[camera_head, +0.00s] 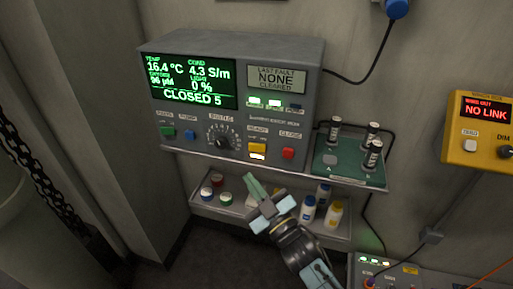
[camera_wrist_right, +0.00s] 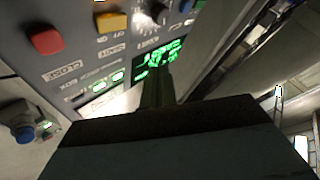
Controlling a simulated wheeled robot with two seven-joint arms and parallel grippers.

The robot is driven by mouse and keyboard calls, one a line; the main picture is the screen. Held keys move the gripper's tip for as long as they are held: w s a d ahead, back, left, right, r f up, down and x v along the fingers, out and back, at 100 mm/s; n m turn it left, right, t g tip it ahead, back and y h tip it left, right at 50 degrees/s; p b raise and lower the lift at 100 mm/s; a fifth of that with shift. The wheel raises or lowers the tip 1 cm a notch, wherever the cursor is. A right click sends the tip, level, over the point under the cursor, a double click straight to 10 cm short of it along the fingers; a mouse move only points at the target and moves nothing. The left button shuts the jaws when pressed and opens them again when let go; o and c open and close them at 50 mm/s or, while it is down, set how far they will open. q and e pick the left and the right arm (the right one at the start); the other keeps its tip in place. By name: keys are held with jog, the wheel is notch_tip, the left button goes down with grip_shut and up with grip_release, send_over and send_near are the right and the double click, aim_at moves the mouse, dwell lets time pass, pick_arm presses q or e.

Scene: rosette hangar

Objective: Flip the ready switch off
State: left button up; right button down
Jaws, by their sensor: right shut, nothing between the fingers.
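The ready switch appears to be the yellow rocker (camera_head: 257,149) on the lower front of the grey control box (camera_head: 318,62), under a small, blurry label. A pale lit strip shows at its lower edge. The yellow switch also shows in the right wrist view (camera_wrist_right: 112,21), near the top. I cannot tell for sure which way it is set. My right gripper (camera_head: 251,181) is shut and empty, its fingertips below and slightly left of the switch, apart from it. In the right wrist view its dark fingers (camera_wrist_right: 158,88) point toward the panel. My left gripper is not in view.
A red close button (camera_head: 288,153) sits just right of the switch, and a black dial (camera_head: 222,142) is to its left. A green tray (camera_head: 328,173) with several dark vials stands at right. A lower shelf (camera_head: 205,207) holds several bottles behind my gripper.

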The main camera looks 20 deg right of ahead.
jog(key=b, duration=0.3)
send_near(250, 145)
jog(key=w+a+r, duration=0.1)
jog(key=w+a, duration=0.2)
jog(key=shift+w+d+r, duration=0.15)
jog(key=shift+w+d, duration=0.4)
jog(key=shift+w, duration=0.25)
jog(key=shift+w, duration=0.1)
dwell(1.3)
jog(key=shift+w+d, duration=0.15)
jog(key=shift+w, duration=0.1)
dwell(0.7)
jog(key=shift+s, duration=0.35)
